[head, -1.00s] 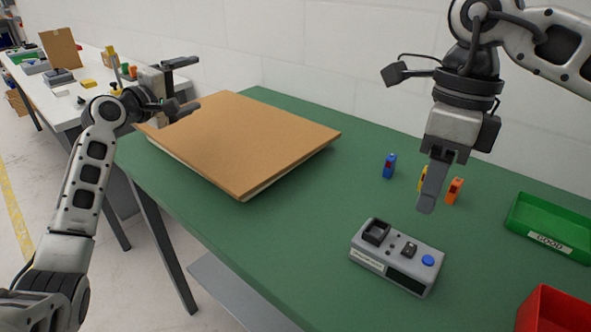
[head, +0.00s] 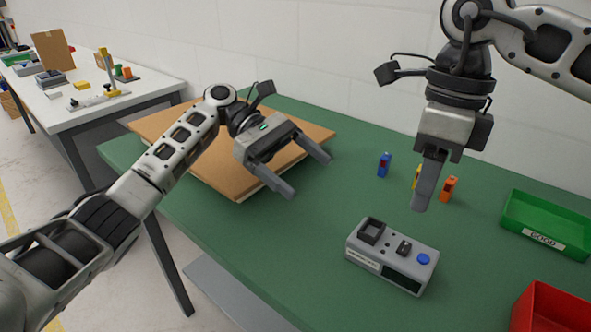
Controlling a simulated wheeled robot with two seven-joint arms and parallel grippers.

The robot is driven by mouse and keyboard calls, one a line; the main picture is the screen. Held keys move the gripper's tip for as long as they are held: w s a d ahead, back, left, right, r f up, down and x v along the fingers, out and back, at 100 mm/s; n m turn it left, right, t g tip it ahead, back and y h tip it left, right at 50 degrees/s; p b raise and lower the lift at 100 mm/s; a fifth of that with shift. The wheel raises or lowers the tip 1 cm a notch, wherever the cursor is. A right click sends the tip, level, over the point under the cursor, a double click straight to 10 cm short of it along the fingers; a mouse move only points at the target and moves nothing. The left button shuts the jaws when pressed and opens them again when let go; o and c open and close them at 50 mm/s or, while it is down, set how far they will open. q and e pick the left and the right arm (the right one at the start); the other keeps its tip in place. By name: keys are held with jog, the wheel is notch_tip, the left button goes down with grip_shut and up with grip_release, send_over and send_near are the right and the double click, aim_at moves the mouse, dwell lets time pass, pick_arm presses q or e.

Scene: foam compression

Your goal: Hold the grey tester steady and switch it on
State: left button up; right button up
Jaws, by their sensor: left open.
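The grey tester (head: 376,251) lies on the green table towards the front right. Its top has a dark square socket (head: 371,231), a small black switch (head: 403,247) and a round blue button (head: 423,259). A dark panel and a white label are on its front side. My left gripper (head: 309,176) is open and empty, up and to the left of the tester, in front of the brown board. My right gripper (head: 421,208) points down above and behind the tester, apart from it. Its fingers line up edge-on, so their opening is hidden.
Blue (head: 384,165), yellow (head: 417,178) and orange (head: 449,189) small parts stand behind the tester. A green tray (head: 545,240) marked GOOD and a red bin (head: 552,310) are at the right. A brown board (head: 200,165) covers the table's left part.

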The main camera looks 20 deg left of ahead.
aim_at(370, 234)
pick_arm(q)
jog(key=shift+s+d+f, duration=0.1)
jog(key=shift+s+f, duration=0.3)
jog(key=shift+f, duration=0.05)
jog(key=shift+g, duration=0.3)
jog(key=x, duration=1.5)
jog(key=shift+f, duration=0.1)
